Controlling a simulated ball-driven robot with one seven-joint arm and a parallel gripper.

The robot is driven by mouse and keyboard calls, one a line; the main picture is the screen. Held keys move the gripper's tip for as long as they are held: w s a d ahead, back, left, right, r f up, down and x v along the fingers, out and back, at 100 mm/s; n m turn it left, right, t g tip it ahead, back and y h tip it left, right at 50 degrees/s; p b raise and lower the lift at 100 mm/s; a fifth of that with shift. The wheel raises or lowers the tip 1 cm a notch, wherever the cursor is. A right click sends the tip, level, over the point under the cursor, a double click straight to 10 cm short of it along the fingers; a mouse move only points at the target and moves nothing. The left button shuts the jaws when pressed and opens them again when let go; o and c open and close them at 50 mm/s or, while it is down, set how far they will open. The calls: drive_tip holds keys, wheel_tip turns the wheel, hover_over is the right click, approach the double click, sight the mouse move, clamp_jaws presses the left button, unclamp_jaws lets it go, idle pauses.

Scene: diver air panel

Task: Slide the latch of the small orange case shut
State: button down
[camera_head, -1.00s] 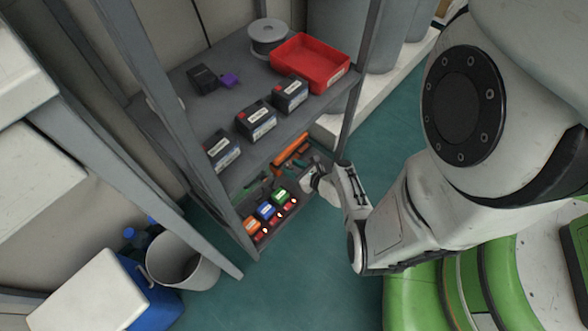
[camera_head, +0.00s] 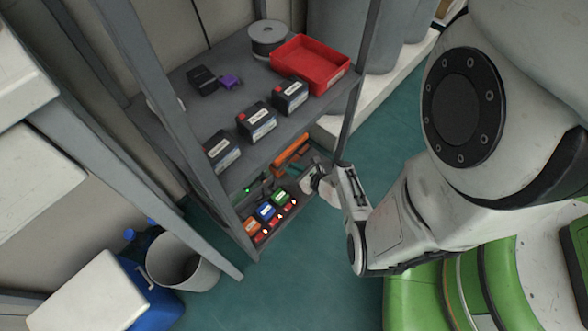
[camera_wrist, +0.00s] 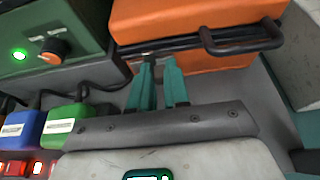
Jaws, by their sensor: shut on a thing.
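The small orange case (camera_wrist: 195,20) lies at the top right of the wrist view, with a dark seam band and a dark handle (camera_wrist: 243,40) on its front. It shows as an orange shape (camera_head: 291,149) on the lower shelf in the head view. My gripper (camera_wrist: 158,64) has its two teal fingers close together at the left part of the case's front, a small gap between them. It is shut on the latch, which is mostly hidden between the fingertips. In the head view my gripper (camera_head: 312,184) reaches into the shelf's right end; its fingertips are hard to see.
A green box (camera_wrist: 50,30) with a lit green lamp and an orange knob stands left of the case. Blue (camera_wrist: 20,128) and green (camera_wrist: 66,124) blocks with cables and red lights sit nearer. The upper shelf (camera_head: 180,100) is above; a shelf post (camera_head: 350,125) is close to my arm.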

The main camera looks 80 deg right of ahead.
drive_tip(key=shift+a, duration=0.1)
drive_tip(key=shift+w+a, duration=0.6)
drive_tip(key=shift+a, duration=0.3)
drive_tip(key=c, duration=1.1)
unclamp_jaws()
drive_tip(key=p+v, duration=0.4)
drive_tip(key=v, duration=0.5)
drive_tip(key=shift+s+a+r+p, duration=0.2)
drive_tip(key=shift+s+p, duration=0.1)
drive_tip(key=shift+p, duration=0.05)
drive_tip(key=shift+s+a+r, duration=0.1)
drive_tip(key=shift+s+a, duration=0.15)
drive_tip(key=shift+s, duration=0.15)
